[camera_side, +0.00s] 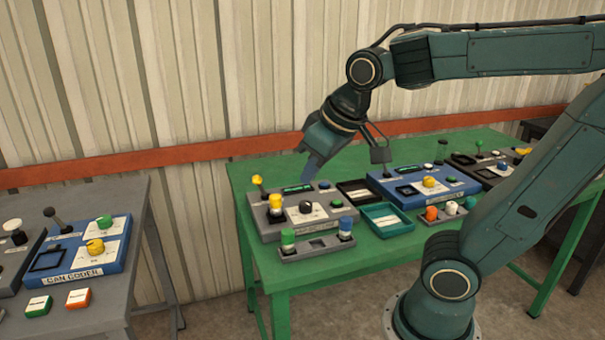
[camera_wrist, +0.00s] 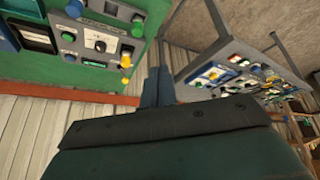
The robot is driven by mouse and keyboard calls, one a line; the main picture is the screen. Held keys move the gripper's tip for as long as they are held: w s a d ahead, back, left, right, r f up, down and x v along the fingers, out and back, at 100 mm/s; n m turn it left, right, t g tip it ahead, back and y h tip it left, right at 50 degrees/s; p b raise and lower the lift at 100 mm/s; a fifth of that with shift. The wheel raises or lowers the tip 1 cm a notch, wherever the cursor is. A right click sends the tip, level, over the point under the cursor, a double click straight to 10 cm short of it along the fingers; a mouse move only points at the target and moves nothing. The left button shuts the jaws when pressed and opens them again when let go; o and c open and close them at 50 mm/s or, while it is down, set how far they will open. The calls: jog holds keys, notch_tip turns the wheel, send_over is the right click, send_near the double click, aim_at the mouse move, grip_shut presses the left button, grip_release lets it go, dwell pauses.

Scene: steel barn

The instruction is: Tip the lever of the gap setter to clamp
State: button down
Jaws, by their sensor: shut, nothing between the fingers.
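A grey control panel (camera_side: 300,232) stands at the left of the green table; its label is too small to read, so I cannot tell if it is the gap setter. At its back left corner stands a lever with a yellow knob (camera_side: 257,181). A yellow stacked part (camera_side: 275,204) and a dark dial (camera_side: 306,207) sit on its top. My gripper (camera_side: 308,172) is shut and empty, in the air above the panel's back edge, right of the yellow-knobbed lever and apart from it. In the wrist view the closed fingers (camera_wrist: 156,88) show beyond the table edge, near the panel (camera_wrist: 97,42).
A blue panel (camera_side: 425,188) and another dark panel (camera_side: 490,165) stand farther right on the green table. A grey rack (camera_side: 317,246) with green and blue parts and a teal tray (camera_side: 387,220) lie in front. A grey table (camera_side: 100,310) at left holds a blue "CAN CODER" panel (camera_side: 85,258).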

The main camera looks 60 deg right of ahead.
jog(key=w+d+f+m+h, duration=0.1)
jog(key=w+d+f+h, duration=0.1)
jog(key=w, duration=0.6)
jog(key=w+d+f+g+h, duration=0.1)
jog(key=w+d+f+h, duration=0.1)
jog(key=w+d+f, duration=0.3)
jog(key=w+d+f+m+g+h, duration=0.1)
jog(key=w+d+f, duration=0.2)
jog(key=w, duration=1)
jog(key=shift+d+f+m+h, duration=0.15)
jog(key=shift+f+m+h, duration=0.15)
jog(key=shift+f+h, duration=0.1)
jog(key=shift+w, duration=0.15)
send_near(260, 186)
jog(key=w+a+f, duration=0.3)
jog(key=w+f, duration=0.1)
jog(key=shift+s+d+f, duration=0.1)
jog(key=shift+s+d, duration=0.1)
jog(key=shift+d, duration=1.9)
